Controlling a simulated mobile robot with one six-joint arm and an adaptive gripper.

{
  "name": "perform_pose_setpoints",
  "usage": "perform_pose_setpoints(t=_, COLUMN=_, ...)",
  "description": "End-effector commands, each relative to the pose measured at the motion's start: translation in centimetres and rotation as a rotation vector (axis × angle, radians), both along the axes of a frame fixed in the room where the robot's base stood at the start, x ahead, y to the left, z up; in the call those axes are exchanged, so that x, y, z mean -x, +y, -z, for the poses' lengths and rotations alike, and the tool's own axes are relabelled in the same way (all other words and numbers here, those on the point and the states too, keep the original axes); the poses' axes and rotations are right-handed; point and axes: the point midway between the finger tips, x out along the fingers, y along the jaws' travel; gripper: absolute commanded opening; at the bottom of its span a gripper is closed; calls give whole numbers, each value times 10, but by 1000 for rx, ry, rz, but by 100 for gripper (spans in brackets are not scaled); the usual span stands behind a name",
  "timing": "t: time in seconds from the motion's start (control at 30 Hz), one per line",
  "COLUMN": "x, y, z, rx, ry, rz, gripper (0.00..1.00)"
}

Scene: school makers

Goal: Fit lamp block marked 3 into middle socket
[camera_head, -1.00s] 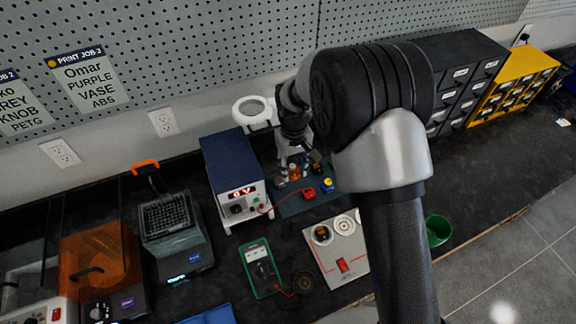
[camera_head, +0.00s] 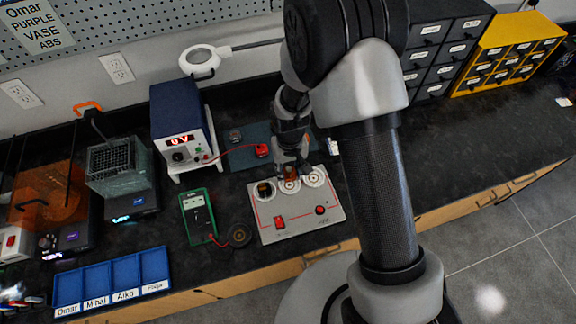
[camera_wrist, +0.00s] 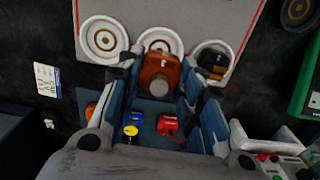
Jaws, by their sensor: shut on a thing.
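My gripper (camera_wrist: 158,82) is shut on an amber lamp block (camera_wrist: 160,68) with a silver round end. In the head view the amber block (camera_head: 291,173) shows under the fingers, at the middle socket (camera_head: 289,186) of the grey socket board (camera_head: 285,230). In the wrist view the block overlaps the near edge of the middle socket (camera_wrist: 160,37). I cannot tell whether it touches the socket, and its mark is too small to read. The left socket in the head view holds a dark-topped block (camera_head: 265,189). The right socket (camera_head: 314,177) is empty.
A teal mat (camera_head: 245,157) behind the board bears a red part (camera_wrist: 168,125) and a blue-yellow part (camera_wrist: 131,131). The power supply (camera_head: 181,125) and green multimeter (camera_head: 198,215) stand left. A blue sorting tray (camera_head: 97,277) lies at front left.

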Motion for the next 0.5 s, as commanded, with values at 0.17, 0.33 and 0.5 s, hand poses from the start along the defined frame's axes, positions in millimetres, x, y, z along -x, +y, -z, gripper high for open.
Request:
perform_pose_setpoints(t=0.17, x=1, y=0, z=22, rx=1, ry=2, rz=0, gripper=14)
perform_pose_setpoints(t=0.33, x=0, y=0, z=39, rx=0, ry=1, rz=-1, gripper=14)
perform_pose_setpoints(t=0.5, x=0, y=0, z=47, rx=0, ry=0, rz=-1, gripper=14)
